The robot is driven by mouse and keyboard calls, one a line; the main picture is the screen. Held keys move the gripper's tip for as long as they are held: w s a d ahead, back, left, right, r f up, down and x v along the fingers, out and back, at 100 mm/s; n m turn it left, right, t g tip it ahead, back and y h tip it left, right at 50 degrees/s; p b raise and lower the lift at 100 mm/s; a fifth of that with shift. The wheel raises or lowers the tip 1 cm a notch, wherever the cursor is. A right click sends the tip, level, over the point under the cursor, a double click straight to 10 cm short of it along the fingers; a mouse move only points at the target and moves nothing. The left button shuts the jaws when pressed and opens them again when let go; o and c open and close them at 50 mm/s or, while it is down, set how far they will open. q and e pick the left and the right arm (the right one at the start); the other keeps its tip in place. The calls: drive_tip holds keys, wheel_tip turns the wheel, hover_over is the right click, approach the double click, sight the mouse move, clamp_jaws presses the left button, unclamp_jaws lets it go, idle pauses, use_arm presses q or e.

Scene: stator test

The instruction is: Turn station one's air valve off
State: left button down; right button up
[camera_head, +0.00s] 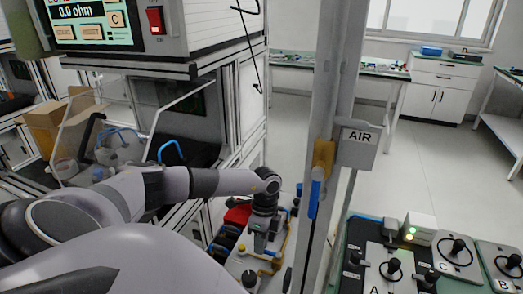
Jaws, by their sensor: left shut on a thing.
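The air valve is a brass body (323,152) on a grey post beside a grey sign (358,146) reading AIR. Its blue lever (314,196) hangs almost straight down along the post. My left arm reaches in from the left, and my left gripper (260,240) points down, left of the post and lower than the lever, apart from the valve. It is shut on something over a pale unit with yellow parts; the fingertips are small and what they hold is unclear. My right gripper is not in view.
A test cabinet with a meter reading 0.0 ohm (76,12) and a red switch (155,21) stands at the left. Panels with black knobs marked A (388,255), C (458,262) and B fill the lower right. Open floor (420,160) lies behind the post.

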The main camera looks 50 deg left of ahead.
use_arm(q)
drive_tip(key=shift+r, duration=0.1)
drive_tip(key=c, duration=1.1)
unclamp_jaws()
drive_tip(key=shift+c, duration=0.2)
wheel_tip(320, 180, up, 7)
drive_tip(key=w, duration=0.1)
drive_tip(key=shift+a+b, duration=0.4)
